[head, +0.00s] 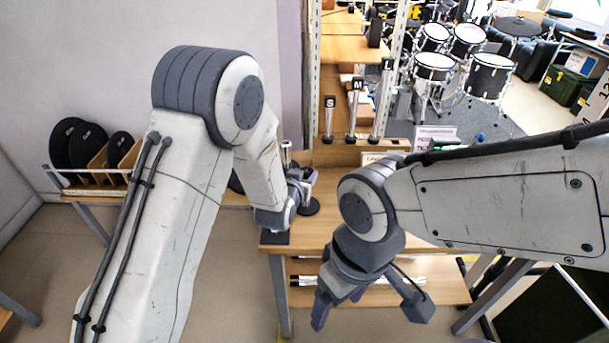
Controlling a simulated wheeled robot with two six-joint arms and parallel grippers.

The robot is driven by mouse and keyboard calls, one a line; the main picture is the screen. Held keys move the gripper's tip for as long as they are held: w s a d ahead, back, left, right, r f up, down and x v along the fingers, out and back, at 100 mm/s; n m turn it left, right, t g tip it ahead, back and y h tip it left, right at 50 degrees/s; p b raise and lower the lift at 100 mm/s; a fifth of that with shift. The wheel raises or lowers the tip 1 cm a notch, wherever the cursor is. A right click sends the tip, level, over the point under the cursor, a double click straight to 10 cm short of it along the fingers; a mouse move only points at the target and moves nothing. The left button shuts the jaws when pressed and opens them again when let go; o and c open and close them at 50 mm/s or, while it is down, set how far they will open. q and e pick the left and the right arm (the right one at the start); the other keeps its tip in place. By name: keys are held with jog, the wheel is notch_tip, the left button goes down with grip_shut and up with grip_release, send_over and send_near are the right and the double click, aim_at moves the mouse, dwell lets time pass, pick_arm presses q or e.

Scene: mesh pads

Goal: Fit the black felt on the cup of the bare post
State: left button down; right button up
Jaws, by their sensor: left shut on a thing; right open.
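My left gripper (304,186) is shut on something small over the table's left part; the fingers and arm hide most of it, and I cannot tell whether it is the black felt. A short upright post with a pale top (286,150) shows just behind this gripper, its lower part hidden by my arm. I cannot make out its cup. A dark round disc (311,208) lies on the table just below the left gripper. My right gripper (368,304) is open and empty, in front of the table's front edge, its fingers wide apart.
Three upright posts marked S (329,118), M (354,108) and L (382,98) stand along the back of the wooden table (330,234). Black round pads (88,145) stand in a rack at the left. White-tipped rods lie on the lower shelf (445,290).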

pick_arm(q)
jog(key=shift+f, duration=0.2)
jog(key=shift+c, duration=1.4)
grip_release()
jog(key=p+v, duration=0.4)
jog(key=v, duration=0.6)
jog(key=shift+s+p, duration=0.2)
jog(key=shift+p, duration=0.15)
jog(key=shift+a, duration=0.1)
